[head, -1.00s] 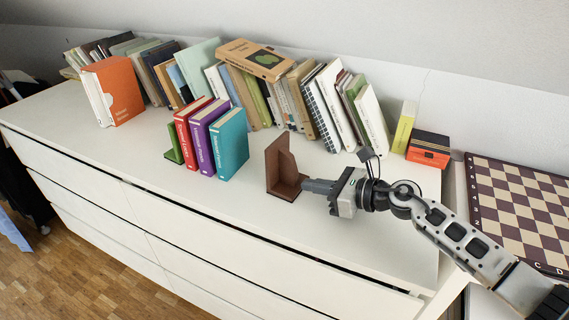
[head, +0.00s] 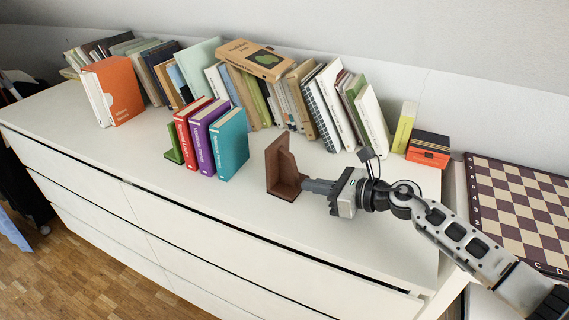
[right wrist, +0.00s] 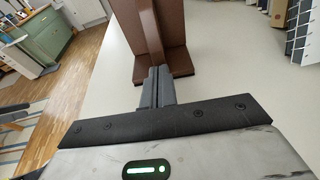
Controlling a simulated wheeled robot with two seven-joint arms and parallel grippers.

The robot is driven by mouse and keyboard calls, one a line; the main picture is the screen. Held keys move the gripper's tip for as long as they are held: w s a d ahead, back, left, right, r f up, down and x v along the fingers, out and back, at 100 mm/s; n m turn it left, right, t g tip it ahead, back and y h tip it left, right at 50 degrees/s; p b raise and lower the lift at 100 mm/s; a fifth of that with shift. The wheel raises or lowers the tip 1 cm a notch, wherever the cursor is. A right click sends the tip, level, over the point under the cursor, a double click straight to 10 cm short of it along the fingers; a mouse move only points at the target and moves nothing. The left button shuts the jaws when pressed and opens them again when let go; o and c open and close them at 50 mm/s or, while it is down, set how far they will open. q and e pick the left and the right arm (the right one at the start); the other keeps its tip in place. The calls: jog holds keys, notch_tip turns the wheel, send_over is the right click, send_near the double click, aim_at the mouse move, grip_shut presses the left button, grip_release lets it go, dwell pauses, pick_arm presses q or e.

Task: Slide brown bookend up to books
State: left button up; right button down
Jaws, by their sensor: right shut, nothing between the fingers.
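The brown bookend (head: 281,168) stands upright on the white dresser top, with a gap between it and the teal book (head: 231,145). The purple book (head: 205,139) and red book (head: 186,130) stand upright left of the teal one, with a green bookend (head: 174,146) at their far left. My right gripper (head: 309,186) is shut and empty, its fingertips at the right side of the brown bookend. In the right wrist view the shut fingers (right wrist: 158,76) reach the brown bookend (right wrist: 177,35); I cannot tell whether they touch it. My left gripper is not in view.
A long row of books (head: 250,85) lines the wall behind. An orange box (head: 429,149) and a yellow book (head: 404,127) stand at the right. A chessboard (head: 520,205) lies beyond the right edge. The dresser top (head: 225,200) is clear in front of the books.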

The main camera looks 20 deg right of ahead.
aim_at(280, 173)
jog(key=shift+r+x, duration=0.35)
jog(key=shift+x, duration=1.05)
jog(key=shift+r+x, duration=0.35)
jog(key=shift+x, duration=1.1)
jog(key=shift+r+x, duration=0.3)
jog(key=shift+x, duration=1.1)
jog(key=shift+r+x, duration=0.2)
jog(key=shift+x, duration=0.65)
jog(key=shift+r+x, duration=0.2)
jog(key=shift+x, duration=0.6)
jog(key=shift+w+a+b, duration=0.25)
jog(key=shift+w+a, duration=0.5)
jog(key=shift+w, duration=0.25)
jog(key=shift+w+a+b, duration=0.25)
jog(key=shift+w+a, duration=0.55)
jog(key=shift+w, duration=0.25)
jog(key=s+d+r+p, duration=0.1)
jog(key=s+r+p, duration=0.1)
jog(key=shift+s+d+p, duration=0.15)
jog(key=shift+d+p, duration=0.15)
jog(key=shift+d, duration=0.1)
jog(key=shift+r+p+v, duration=0.15)
jog(key=shift+p+v, duration=0.15)
jog(key=shift+v, duration=0.3)
jog(key=shift+r+p+v, duration=0.15)
jog(key=shift+p+v, duration=0.15)
jog(key=shift+v, duration=0.35)
jog(key=shift+f, duration=0.1)
